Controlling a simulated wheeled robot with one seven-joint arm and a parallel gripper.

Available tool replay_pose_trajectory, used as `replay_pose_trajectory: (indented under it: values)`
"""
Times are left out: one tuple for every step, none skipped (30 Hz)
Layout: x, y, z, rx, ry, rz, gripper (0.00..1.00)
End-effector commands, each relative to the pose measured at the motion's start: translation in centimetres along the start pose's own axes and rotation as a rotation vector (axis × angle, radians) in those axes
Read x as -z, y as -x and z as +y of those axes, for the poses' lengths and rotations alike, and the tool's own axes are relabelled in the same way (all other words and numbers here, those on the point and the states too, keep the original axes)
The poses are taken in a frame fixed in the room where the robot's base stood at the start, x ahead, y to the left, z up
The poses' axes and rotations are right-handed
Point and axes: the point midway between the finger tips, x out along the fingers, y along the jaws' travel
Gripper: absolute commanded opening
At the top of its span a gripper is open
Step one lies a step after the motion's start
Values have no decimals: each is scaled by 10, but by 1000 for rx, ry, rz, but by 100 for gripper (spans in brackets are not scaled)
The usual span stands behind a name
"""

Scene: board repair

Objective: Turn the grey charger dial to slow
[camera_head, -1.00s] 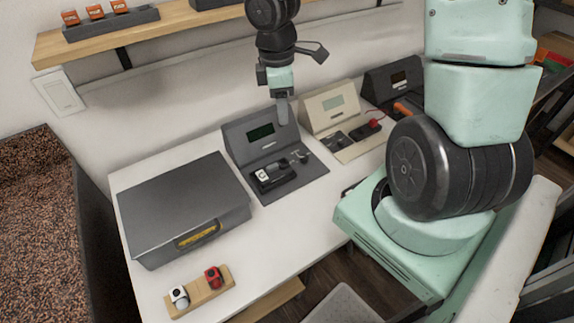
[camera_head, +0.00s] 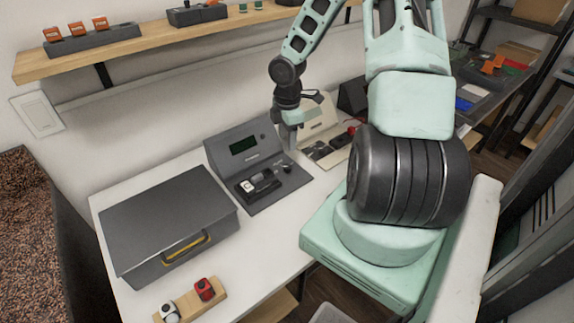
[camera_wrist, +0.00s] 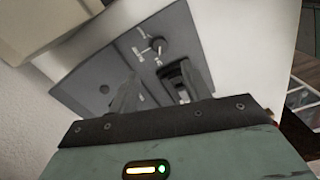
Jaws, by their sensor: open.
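The grey charger (camera_head: 218,154) stands on the white table, with a dark display on its upright face and a flat base panel in front. Its dial (camera_head: 287,168) is a small dark round knob at the right of that panel. It also shows in the wrist view as a dial (camera_wrist: 158,46) with small labels around it, too small to read, so its setting cannot be told. A black device with a white part (camera_head: 250,187) sits on the panel's left. My gripper (camera_head: 292,140) is open, above and behind the dial, apart from it. In the wrist view my gripper (camera_wrist: 152,88) shows below the dial.
A cream charger (camera_head: 318,130) stands just right of the grey one, close to my gripper. A grey case (camera_head: 165,215) with a yellow handle lies to the left. A wooden block (camera_head: 212,296) with red and white items is at the front. A shelf (camera_head: 170,30) runs above.

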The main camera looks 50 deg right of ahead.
Motion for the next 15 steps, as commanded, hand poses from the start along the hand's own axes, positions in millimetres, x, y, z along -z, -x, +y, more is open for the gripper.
replay_pose_trajectory:
  values:
    - [1,-14,-1,4,2,1,48]
    - [1,-20,-1,3,3,1,48]
    - [1,-29,-1,3,2,1,48]
    - [1,-35,0,3,1,1,48]
    - [1,-41,0,3,3,0,48]
    - [1,-50,-1,3,1,1,48]
    - [1,-55,-1,2,2,1,48]
    - [1,-61,0,3,1,0,48]
    - [1,-68,-1,3,1,0,48]
    - [1,-73,0,2,1,0,48]
    - [1,-78,-1,2,2,1,48]
    - [0,-84,-1,2,0,0,48]
    - [0,-88,0,1,0,-1,48]
    - [0,-91,0,1,0,-1,48]
    - [1,-95,0,0,0,0,48]
